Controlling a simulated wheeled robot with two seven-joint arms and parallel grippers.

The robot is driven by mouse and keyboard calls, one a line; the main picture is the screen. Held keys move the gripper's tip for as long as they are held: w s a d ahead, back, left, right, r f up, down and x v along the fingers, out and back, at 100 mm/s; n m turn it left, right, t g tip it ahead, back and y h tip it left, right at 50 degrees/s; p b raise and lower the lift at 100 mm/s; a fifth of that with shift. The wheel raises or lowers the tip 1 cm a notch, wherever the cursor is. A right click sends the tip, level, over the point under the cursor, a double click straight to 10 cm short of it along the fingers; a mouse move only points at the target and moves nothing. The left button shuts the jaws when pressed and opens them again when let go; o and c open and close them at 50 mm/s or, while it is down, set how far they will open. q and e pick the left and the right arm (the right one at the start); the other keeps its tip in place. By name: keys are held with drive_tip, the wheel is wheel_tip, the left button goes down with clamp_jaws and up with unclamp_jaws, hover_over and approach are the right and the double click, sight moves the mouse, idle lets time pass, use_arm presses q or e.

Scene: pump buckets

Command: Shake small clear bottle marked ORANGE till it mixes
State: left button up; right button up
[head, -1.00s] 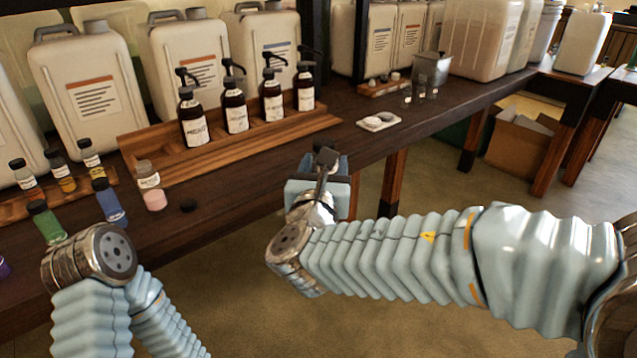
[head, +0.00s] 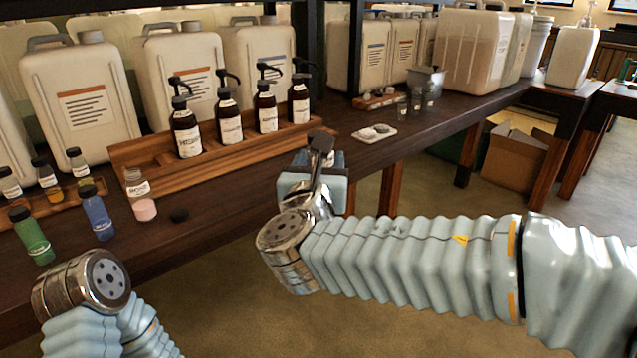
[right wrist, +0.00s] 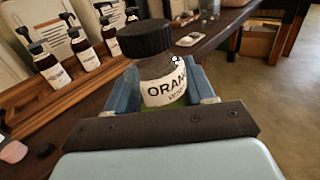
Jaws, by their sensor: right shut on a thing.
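My right gripper (right wrist: 163,100) is shut on a small clear bottle with a black cap (right wrist: 146,40) in the right wrist view. Its white label (right wrist: 166,86) reads "ORAN", with the rest cut off by its curve. A little green liquid shows below the label. In the head view my right gripper (head: 316,172) is off the bench's front edge, and the bottle's dark cap (head: 321,141) shows above it; the rest of the bottle is hidden. My left arm is at the lower left, and its gripper's fingers are not visible.
An open bottle with pink liquid (head: 142,205) stands on the bench beside a loose black cap (head: 179,215). Green (head: 32,236) and blue (head: 97,212) bottles stand at left. Pump bottles (head: 186,130) stand in a wooden rack (head: 215,155). Open floor lies before the bench.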

use_arm(q)
wheel_tip(320, 180, up, 4)
drive_tip(key=p, duration=0.3)
use_arm(e)
wheel_tip(320, 180, up, 5)
drive_tip(key=shift+f, duration=0.1)
wheel_tip(320, 180, down, 7)
drive_tip(key=b, duration=0.6)
drive_tip(key=shift+b, duration=0.35)
wheel_tip(320, 180, up, 7)
drive_tip(key=p, duration=0.5)
drive_tip(key=shift+f, duration=0.15)
wheel_tip(320, 180, down, 6)
drive_tip(key=b, duration=0.5)
drive_tip(key=shift+f, duration=0.25)
wheel_tip(320, 180, up, 7)
drive_tip(key=p, duration=0.5)
drive_tip(key=shift+f, duration=0.1)
wheel_tip(320, 180, down, 7)
drive_tip(key=b, duration=0.5)
drive_tip(key=shift+b, duration=0.4)
wheel_tip(320, 180, up, 7)
drive_tip(key=p, duration=0.5)
drive_tip(key=shift+p, duration=0.3)
wheel_tip(320, 180, down, 7)
drive_tip(key=b, duration=0.6)
use_arm(q)
wheel_tip(320, 180, down, 7)
use_arm(e)
drive_tip(key=shift+r, duration=0.3)
